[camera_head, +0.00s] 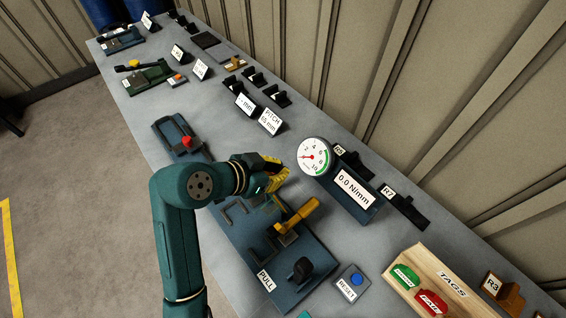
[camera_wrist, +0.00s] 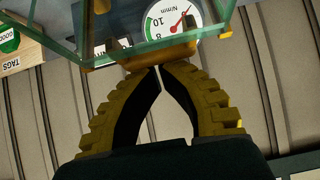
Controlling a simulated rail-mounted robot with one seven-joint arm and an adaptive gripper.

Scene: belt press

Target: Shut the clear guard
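The clear guard (camera_wrist: 245,12) shows in the wrist view as see-through panels with greenish edges. A yellow bar (camera_wrist: 140,52) runs along its near edge. My gripper (camera_wrist: 158,70) has its yellow-backed fingers brought together, with only a thin slit between the dark pads. The tips are at the yellow bar; I cannot tell whether they touch it. No object shows between the fingers. In the head view my gripper (camera_head: 283,178) is over the blue press base (camera_head: 245,245), and the guard is hard to make out there.
On the press base are a yellow-handled lever (camera_head: 300,215) and a black knob (camera_head: 300,270). A round gauge (camera_head: 314,156) with a 0.0 N/mm display (camera_head: 355,189) stands to the right. A reset button (camera_head: 356,280) and wooden tag box (camera_head: 448,280) are nearer.

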